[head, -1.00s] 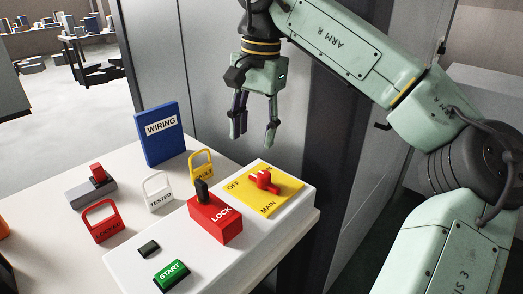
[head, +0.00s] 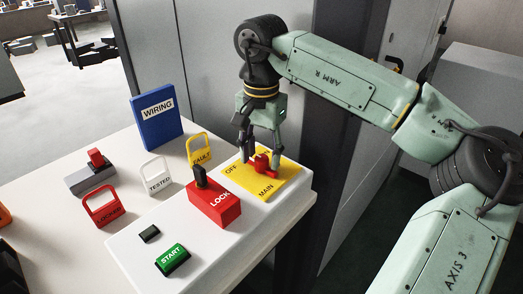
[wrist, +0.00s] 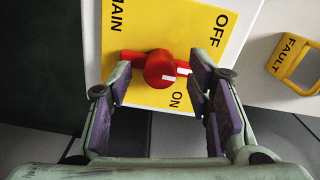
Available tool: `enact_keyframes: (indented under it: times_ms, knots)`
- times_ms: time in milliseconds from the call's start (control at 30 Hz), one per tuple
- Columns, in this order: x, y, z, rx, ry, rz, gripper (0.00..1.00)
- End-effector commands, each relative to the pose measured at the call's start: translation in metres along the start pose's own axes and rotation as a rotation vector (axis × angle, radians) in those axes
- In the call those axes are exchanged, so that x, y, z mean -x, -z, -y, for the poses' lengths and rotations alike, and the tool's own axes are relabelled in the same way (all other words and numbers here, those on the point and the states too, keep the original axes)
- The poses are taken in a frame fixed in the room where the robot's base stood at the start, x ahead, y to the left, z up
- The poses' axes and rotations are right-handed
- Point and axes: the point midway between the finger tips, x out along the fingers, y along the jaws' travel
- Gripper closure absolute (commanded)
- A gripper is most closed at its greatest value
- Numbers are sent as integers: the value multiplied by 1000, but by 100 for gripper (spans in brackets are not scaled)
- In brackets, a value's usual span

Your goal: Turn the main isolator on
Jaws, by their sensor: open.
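The main isolator is a red rotary knob (head: 263,164) on a yellow plate (head: 280,184) marked OFF and MAIN. In the wrist view the red knob (wrist: 158,68) lies roughly crosswise, with white marks at its right side, between the OFF and ON labels. My gripper (head: 260,159) is lowered over the plate, pointing down. In the wrist view my gripper (wrist: 163,80) is open, with one finger on each side of the knob. I cannot tell whether the fingers touch it. The ON label is hidden in the head view.
A red LOCK block (head: 214,205) with a black key stands left of the plate. A green START button (head: 172,259) is nearer. Yellow FAULT (head: 201,151), white TESTED (head: 157,176) and red (head: 102,205) tags and a blue WIRING binder (head: 157,122) stand on the table.

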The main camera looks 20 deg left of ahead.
Motion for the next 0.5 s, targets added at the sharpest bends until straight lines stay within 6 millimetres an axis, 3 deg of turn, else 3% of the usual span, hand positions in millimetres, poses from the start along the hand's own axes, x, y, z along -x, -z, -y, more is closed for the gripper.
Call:
enact_keyframes:
  times_ms: [233, 500]
  knots:
    - [-1, 0, 0, 0, 0, 0, 54]
    - [-1, 0, 0, 0, 0, 0, 72]
